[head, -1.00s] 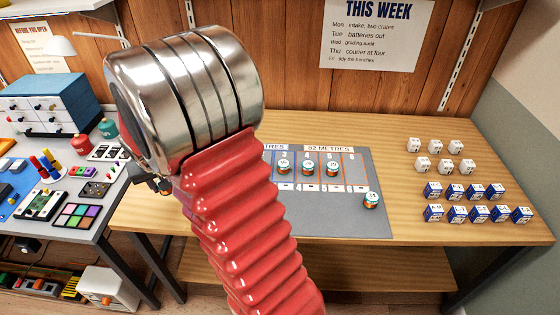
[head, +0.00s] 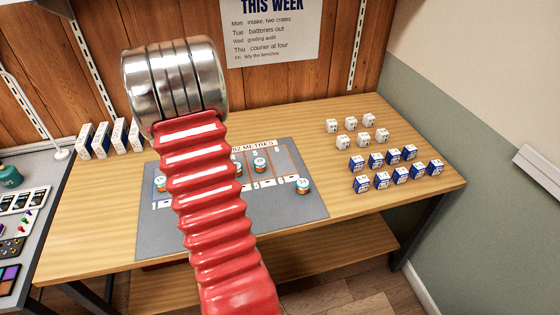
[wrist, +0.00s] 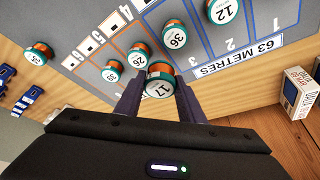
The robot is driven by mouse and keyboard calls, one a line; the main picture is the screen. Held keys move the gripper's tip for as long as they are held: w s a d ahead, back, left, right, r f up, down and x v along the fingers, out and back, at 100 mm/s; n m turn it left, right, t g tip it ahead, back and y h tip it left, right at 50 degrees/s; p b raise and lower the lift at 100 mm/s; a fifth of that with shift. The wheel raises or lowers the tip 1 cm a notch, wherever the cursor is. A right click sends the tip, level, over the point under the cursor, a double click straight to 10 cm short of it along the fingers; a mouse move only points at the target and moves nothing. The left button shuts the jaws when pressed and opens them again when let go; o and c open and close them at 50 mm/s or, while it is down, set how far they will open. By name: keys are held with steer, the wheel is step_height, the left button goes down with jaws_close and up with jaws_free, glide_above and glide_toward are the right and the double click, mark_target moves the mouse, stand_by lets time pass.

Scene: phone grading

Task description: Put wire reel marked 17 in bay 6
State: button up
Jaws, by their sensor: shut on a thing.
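My gripper (wrist: 158,95) is shut on the wire reel marked 17 (wrist: 160,82), an orange and green reel with a white top, in the wrist view. In the head view my arm hides both. The grey bay mat (head: 312,207) lies on the wooden bench, with blue lines on one side and orange lines under the 32 METRES label. Bay 6 (head: 284,160) is at the right end of the orange-lined bays and looks empty. Other reels stand on the mat: 12 (wrist: 222,10), 36 (wrist: 173,38), 26 (wrist: 138,57) and 20 (wrist: 112,72).
Another reel (head: 303,187) stands near the mat's right edge, below the bays. White cubes (head: 350,123) and blue boxes (head: 382,181) stand in rows right of the mat. Upright blue-and-white boxes (head: 100,140) stand at the back left. Bare wood lies between the mat and the cubes.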

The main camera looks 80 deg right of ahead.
steer(key=s+d+m+g, duration=0.1)
steer(key=s+d+m, duration=0.2)
steer(key=s, duration=0.7)
steer(key=s+d+m+g+y, duration=0.1)
steer(key=s+d+m, duration=0.3)
steer(key=s+d, duration=0.4)
steer(key=s, duration=0.2)
steer(key=shift+s+r+g+y, duration=0.3)
steer(key=shift+f, duration=3.15)
steer(key=shift+f, duration=1.85)
steer(key=shift+f, duration=0.1)
